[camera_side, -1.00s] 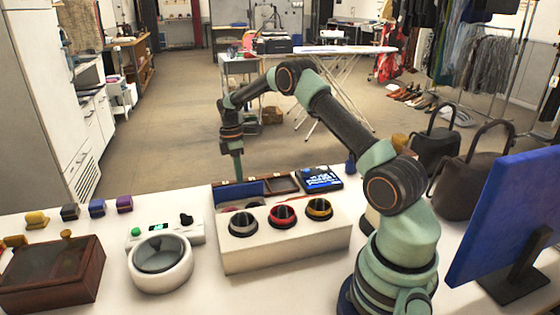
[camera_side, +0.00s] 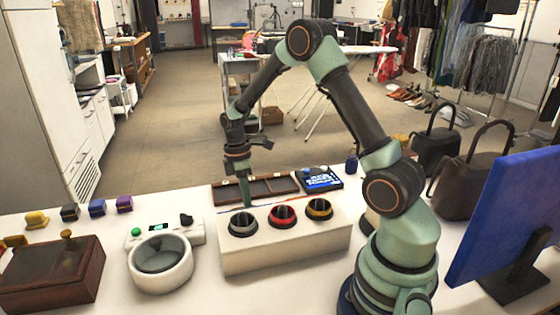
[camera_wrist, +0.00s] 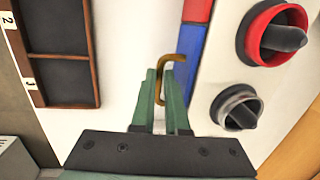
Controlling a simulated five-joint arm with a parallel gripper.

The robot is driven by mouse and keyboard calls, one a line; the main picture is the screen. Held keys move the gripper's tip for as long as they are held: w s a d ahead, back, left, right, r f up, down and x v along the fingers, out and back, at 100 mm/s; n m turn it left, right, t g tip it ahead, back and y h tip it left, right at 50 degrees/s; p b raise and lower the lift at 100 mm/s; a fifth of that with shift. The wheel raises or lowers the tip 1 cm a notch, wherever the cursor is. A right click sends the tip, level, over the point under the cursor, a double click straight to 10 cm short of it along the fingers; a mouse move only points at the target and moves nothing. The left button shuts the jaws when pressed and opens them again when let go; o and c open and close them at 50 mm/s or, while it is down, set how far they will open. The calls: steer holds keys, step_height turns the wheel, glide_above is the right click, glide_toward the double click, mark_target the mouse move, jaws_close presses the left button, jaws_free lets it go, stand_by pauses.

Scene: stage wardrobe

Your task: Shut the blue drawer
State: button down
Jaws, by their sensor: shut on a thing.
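The blue drawer front (camera_wrist: 188,65) shows in the wrist view as a narrow strip along the side of the white unit with knobs (camera_side: 285,248). Its brass hook-shaped handle (camera_wrist: 168,58) stands out from that front. My gripper (camera_wrist: 163,95) is shut on the handle, with its green fingers close around it. In the side view my gripper (camera_side: 247,204) points down behind the white unit, near its left end. The unit hides most of the drawer there. A red strip (camera_wrist: 198,10) adjoins the blue one. I cannot tell whether the drawer is fully flush.
A wooden compartment tray (camera_side: 285,186) lies just behind the unit, close to my gripper. A white bowl-topped device (camera_side: 160,262) and a dark wooden box (camera_side: 55,275) stand left. A blue panel (camera_side: 510,220) stands right.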

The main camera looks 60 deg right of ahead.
steer(key=shift+s+a+r, duration=0.1)
steer(key=shift+a, duration=0.1)
steer(key=c, duration=1.2)
jaws_free()
step_height(320, 180, up, 12)
steer(key=w, duration=0.1)
steer(key=shift+w+d, duration=0.3)
steer(key=shift+w, duration=0.1)
